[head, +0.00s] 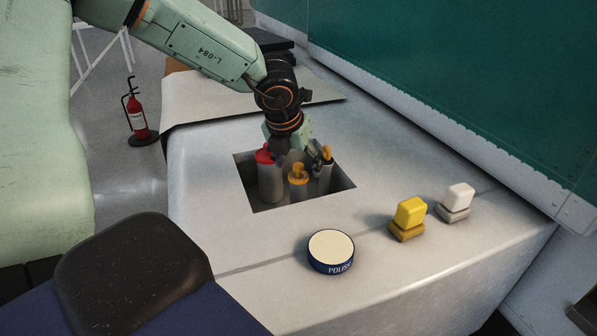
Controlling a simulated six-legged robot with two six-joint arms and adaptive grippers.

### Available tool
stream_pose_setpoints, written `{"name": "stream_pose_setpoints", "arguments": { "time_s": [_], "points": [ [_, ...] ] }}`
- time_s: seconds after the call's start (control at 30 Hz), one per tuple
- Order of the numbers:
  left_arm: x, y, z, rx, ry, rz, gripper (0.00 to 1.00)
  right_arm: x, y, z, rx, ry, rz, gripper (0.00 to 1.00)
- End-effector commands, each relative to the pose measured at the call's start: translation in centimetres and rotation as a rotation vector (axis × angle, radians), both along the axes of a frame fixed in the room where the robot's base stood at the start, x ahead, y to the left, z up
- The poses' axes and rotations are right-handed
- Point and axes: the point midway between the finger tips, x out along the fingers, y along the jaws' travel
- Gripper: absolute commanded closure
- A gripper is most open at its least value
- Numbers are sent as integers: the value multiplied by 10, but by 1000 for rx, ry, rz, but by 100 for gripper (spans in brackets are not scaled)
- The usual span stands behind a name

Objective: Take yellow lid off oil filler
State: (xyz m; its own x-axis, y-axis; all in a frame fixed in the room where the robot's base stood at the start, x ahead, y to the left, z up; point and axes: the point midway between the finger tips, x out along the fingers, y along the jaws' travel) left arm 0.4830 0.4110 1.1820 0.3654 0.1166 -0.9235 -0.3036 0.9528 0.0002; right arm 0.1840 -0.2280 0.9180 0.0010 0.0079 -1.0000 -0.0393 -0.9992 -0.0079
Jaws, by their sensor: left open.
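A square recess (262,206) in the pale panel holds upright grey filler necks. The front one carries a yellow lid (298,176) with a raised knob. Left of it stands a neck with a red lid (265,156). At the right is a dark-and-grey piece with an orange-yellow top (326,153); I cannot tell whether it is another lidded neck. My left gripper (296,152) points down over the back of the recess, open, just behind the yellow lid. Its fingertips are partly hidden among the necks, and I cannot tell whether they touch anything. My right gripper is out of view.
A green wall (470,90) rises behind. A fire extinguisher (137,118) stands on the floor.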

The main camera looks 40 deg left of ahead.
Motion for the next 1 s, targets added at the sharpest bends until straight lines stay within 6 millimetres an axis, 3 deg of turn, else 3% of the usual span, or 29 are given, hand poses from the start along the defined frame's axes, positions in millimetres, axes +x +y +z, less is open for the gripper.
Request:
{"name": "stream_pose_setpoints", "arguments": {
  "time_s": [0.1, 0.37, 0.9, 1.0],
  "points": [
    [4, 1, -9, 1, 1, -1, 28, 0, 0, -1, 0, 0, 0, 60],
    [6, 1, -11, 0, 0, -2, 28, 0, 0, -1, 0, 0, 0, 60],
    [5, 1, -11, -1, 0, -1, 71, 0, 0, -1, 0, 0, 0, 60],
    [5, 1, -11, -1, 0, -1, 71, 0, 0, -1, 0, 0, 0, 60]
  ]
}}
